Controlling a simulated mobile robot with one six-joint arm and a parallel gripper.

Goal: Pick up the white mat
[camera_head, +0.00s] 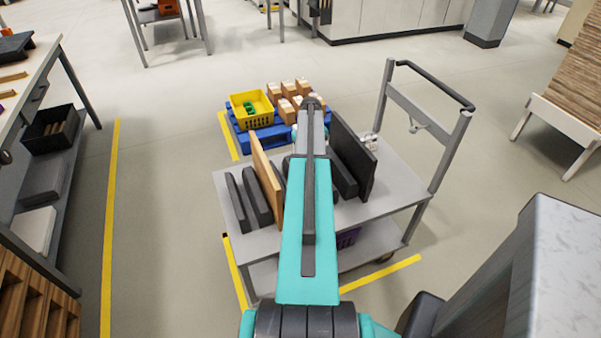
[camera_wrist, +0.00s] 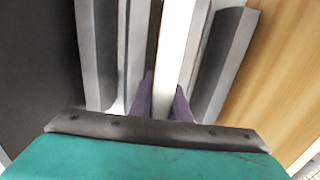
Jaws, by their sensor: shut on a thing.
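The white mat (camera_wrist: 176,45) shows in the wrist view as a narrow white edge, standing upright between grey and dark rack rails. My gripper (camera_wrist: 163,100) has one purple-grey finger on each side of it and is shut on it. The mat's lower part is hidden between the rails, so I cannot tell whether it touches the cart. In the head view my teal arm covers the mat and my gripper, over the middle of the grey cart (camera_head: 385,191).
A wooden panel (camera_head: 267,178) and a dark panel (camera_head: 352,155) stand upright on either side of my arm. Empty dark rails (camera_head: 236,202) lie at the cart's left. The cart's handle (camera_head: 435,85) rises at right. A yellow crate (camera_head: 250,108) sits on a blue pallet behind.

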